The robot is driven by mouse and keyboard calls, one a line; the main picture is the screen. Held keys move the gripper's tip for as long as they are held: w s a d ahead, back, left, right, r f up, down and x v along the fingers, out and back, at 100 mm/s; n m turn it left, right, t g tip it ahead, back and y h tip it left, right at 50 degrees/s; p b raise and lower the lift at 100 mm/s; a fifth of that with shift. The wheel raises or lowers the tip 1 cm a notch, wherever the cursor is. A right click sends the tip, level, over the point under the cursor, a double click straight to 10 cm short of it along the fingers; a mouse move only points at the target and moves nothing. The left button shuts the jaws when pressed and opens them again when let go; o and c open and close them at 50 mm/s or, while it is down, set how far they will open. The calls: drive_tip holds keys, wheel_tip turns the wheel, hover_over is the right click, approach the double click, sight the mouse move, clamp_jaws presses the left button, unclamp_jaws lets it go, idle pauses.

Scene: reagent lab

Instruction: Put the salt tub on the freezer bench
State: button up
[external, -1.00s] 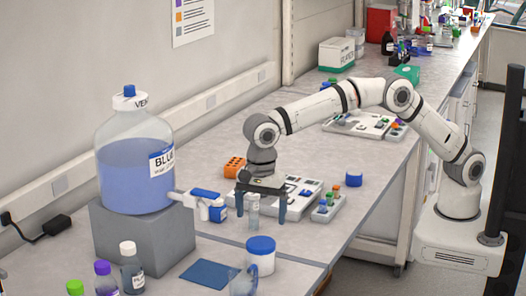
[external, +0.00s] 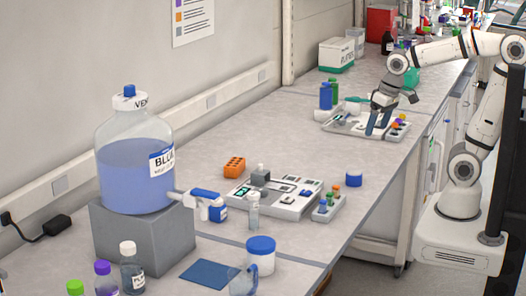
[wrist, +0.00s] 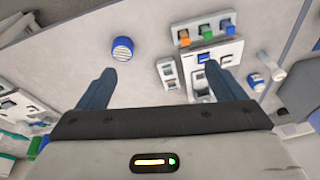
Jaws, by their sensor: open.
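A white tub with a blue lid (external: 261,255) stands upright on the near bench in the external view. It is the likeliest salt tub, but I cannot read a label on it. My gripper (external: 378,127) is far up the bench, over or near the far instrument tray, well away from this tub. In the wrist view the jaws (wrist: 160,72) are open and empty, with bare bench and instruments beyond them. I cannot tell which surface is the freezer bench.
A large blue-liquid carboy (external: 136,165) stands on a grey block (external: 150,235). Nearby are a blue mat (external: 210,274), capped bottles (external: 131,268) and an instrument tray (external: 285,207). A small blue cap (external: 354,179) lies near the bench edge. Blue and green bottles (external: 326,96) stand farther back.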

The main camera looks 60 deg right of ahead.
drive_tip(key=s+d+f+n, duration=0.2)
drive_tip(key=s+d, duration=0.1)
drive_tip(key=s, duration=0.2)
drive_tip(key=shift+f, duration=0.4)
